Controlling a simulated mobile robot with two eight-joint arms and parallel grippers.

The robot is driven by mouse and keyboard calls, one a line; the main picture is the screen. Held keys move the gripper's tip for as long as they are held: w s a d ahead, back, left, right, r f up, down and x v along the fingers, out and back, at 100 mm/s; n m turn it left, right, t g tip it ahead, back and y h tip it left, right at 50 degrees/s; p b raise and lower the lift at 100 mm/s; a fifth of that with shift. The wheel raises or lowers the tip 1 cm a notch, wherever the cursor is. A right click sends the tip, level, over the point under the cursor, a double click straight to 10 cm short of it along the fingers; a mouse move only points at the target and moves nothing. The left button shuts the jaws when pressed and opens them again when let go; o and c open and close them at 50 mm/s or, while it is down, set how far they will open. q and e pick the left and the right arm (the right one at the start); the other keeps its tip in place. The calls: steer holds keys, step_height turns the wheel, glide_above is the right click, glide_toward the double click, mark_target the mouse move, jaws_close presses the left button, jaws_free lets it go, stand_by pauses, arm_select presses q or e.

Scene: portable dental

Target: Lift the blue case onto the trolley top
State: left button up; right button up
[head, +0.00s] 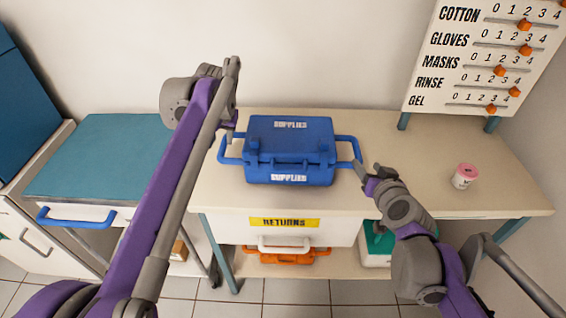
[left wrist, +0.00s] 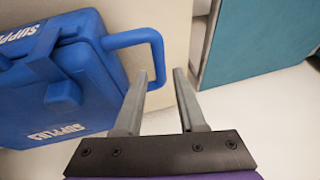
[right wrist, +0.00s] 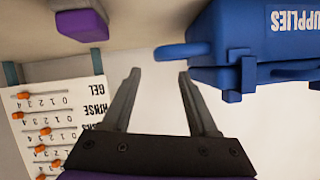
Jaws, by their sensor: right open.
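The blue case (head: 290,148), marked SUPPLIES, sits shut on the cream table, with a loop handle at each end. The trolley top (head: 100,150) is a flat, bare teal surface left of the table. My left gripper (left wrist: 160,72) is open beside the case's left handle (left wrist: 140,38); the handle's outer bar shows near one fingertip, not gripped. In the head view this gripper is mostly hidden by my arm. My right gripper (right wrist: 160,72) is open and empty beside the right handle (right wrist: 182,51), whose end shows just beyond its fingertips.
A pink-and-white tub (head: 465,176) stands on the table's right side. A slider board (head: 480,55) stands at the back right. Under the table are a RETURNS drawer (head: 345,232), an orange item (head: 285,258) and a green-and-white box (head: 376,244). A blue handle (head: 75,219) fronts the trolley.

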mark_target(223, 152)
arm_select(q)
steer(key=shift+d+r, duration=0.1)
steer(key=shift+d, duration=0.05)
arm_select(e)
steer(key=shift+d, duration=0.15)
arm_select(q)
steer(key=shift+w, duration=0.1)
arm_select(e)
steer(key=shift+w, duration=0.1)
arm_select(q)
steer(key=x, duration=1.1)
arm_select(e)
steer(key=x, duration=1)
steer(key=shift+w+f, duration=0.15)
steer(key=shift+w, duration=0.15)
arm_select(q)
steer(key=shift+r, duration=0.1)
jaws_close()
arm_select(e)
steer(key=c, duration=0.7)
jaws_close()
